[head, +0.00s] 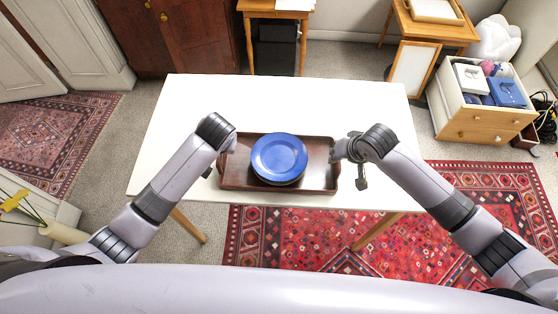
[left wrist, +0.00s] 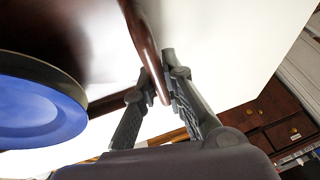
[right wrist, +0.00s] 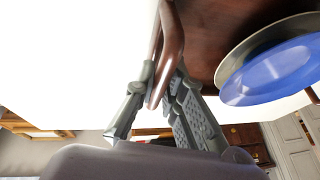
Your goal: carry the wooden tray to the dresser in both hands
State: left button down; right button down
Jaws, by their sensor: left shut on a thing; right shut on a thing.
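The dark brown wooden tray (head: 232,180) rests on the white table near its front edge. A blue plate (head: 279,155) sits on the tray, on top of a paler dish; the plate also shows in the left wrist view (left wrist: 35,108) and the right wrist view (right wrist: 275,75). My left gripper (left wrist: 165,88) is shut on the tray's left end rim, with a finger on each side. My right gripper (right wrist: 163,88) is shut on the tray's right end rim the same way. In the head view the left fingers are mostly hidden behind my wrist, and the right gripper (head: 345,152) shows at the tray's right end.
The white table (head: 190,110) is bare around the tray. A cream drawer unit (head: 480,122) with boxes in it stands at the right. A dark red-brown cabinet (head: 170,35) and a small wooden table (head: 275,8) stand at the back. Red patterned rugs (head: 300,235) lie on the floor.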

pick_arm(q)
jog(key=shift+w+r, duration=0.1)
pick_arm(e)
jog(key=shift+w+r, duration=0.1)
